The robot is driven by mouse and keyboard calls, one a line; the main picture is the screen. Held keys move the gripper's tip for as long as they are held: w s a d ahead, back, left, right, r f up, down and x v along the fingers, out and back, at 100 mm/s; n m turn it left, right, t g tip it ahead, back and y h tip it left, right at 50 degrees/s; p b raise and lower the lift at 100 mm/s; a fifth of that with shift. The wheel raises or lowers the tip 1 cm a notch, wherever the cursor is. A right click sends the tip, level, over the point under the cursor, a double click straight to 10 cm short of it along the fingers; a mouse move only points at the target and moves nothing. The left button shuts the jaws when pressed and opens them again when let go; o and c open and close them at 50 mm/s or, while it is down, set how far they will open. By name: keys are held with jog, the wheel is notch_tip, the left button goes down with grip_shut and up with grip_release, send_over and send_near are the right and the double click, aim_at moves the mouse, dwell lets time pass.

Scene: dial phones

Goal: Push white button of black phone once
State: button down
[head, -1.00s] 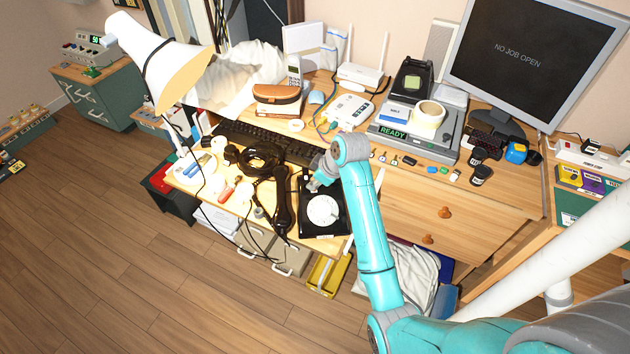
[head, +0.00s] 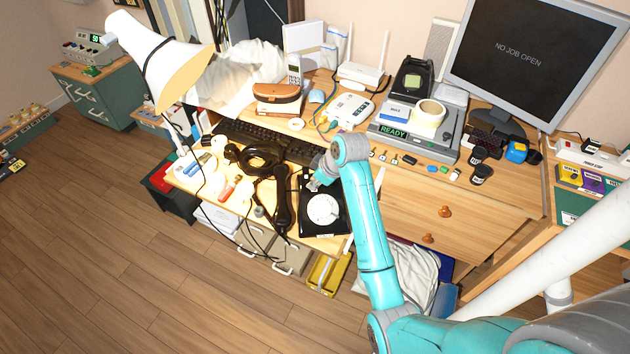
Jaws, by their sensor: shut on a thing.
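The black phone (head: 341,222) lies on the pulled-out drawer board in front of the desk, with its round white dial (head: 322,209) facing up. Its black handset (head: 283,203) lies off the phone, just to its left. My gripper (head: 314,185) is at the upper end of the phone, above the dial, and looks shut against the phone there. My arm's wrist and the fingers cover that part, so the white button cannot be made out. Which part of the phone is between the fingers is too small to tell.
A black keyboard (head: 272,143) is behind the phone. A white lamp (head: 160,60) stands at the left. Small parts and black jars (head: 480,175) sit right of my arm.

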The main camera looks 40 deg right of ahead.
jog(key=shift+r, duration=0.1)
notch_tip(320, 180, up, 6)
jog(key=s+a, duration=0.1)
jog(key=s, duration=0.1)
jog(key=shift+a, duration=0.4)
jog(key=shift+s+r, duration=0.1)
